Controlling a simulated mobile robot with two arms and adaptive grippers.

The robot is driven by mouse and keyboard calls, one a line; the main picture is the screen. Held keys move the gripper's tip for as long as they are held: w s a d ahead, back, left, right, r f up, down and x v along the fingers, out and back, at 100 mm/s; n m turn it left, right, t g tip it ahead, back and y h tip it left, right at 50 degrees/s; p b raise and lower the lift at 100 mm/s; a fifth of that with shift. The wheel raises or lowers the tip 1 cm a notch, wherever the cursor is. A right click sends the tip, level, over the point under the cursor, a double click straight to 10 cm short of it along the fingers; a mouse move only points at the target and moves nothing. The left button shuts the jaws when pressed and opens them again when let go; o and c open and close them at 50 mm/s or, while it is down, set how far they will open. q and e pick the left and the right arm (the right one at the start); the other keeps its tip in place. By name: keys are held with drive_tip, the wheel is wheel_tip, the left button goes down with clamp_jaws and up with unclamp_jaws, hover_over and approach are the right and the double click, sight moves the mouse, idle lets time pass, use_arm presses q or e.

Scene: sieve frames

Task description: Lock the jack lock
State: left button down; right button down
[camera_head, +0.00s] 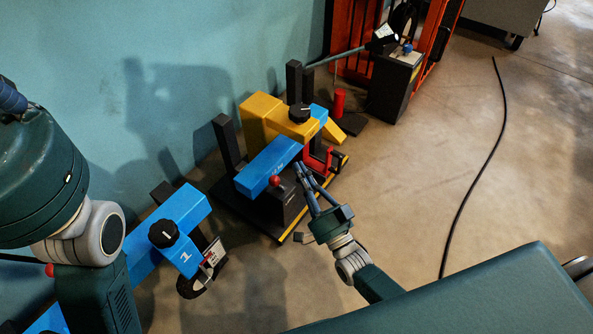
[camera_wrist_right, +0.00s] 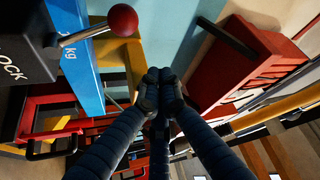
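The jack lock is a black box (camera_head: 285,207) with a red-ball lever (camera_head: 276,182), at the front of a blue and yellow machine in the head view. In the right wrist view, the lock box (camera_wrist_right: 22,50) is at the upper left with "LOCK" lettering. Its metal lever slants up right to a red ball (camera_wrist_right: 123,19). My right gripper (camera_head: 303,170) is just right of the lock in the head view. In the wrist view its fingertips (camera_wrist_right: 158,85) are together with nothing visible between them, apart from the ball. My left arm shows at the left, its gripper out of sight.
The blue beam (camera_head: 268,166) and yellow block (camera_head: 262,113) are behind the lock. A red bracket (camera_head: 318,160) is close to my right fingers. Another blue beam (camera_head: 180,215) with a black knob stands at lower left. Open floor (camera_head: 410,150) lies to the right, crossed by a cable.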

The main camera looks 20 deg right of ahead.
drive_tip(key=p+v, duration=0.1)
drive_tip(key=v, duration=0.7)
drive_tip(key=shift+s+a+p, duration=0.3)
drive_tip(key=shift+s, duration=0.05)
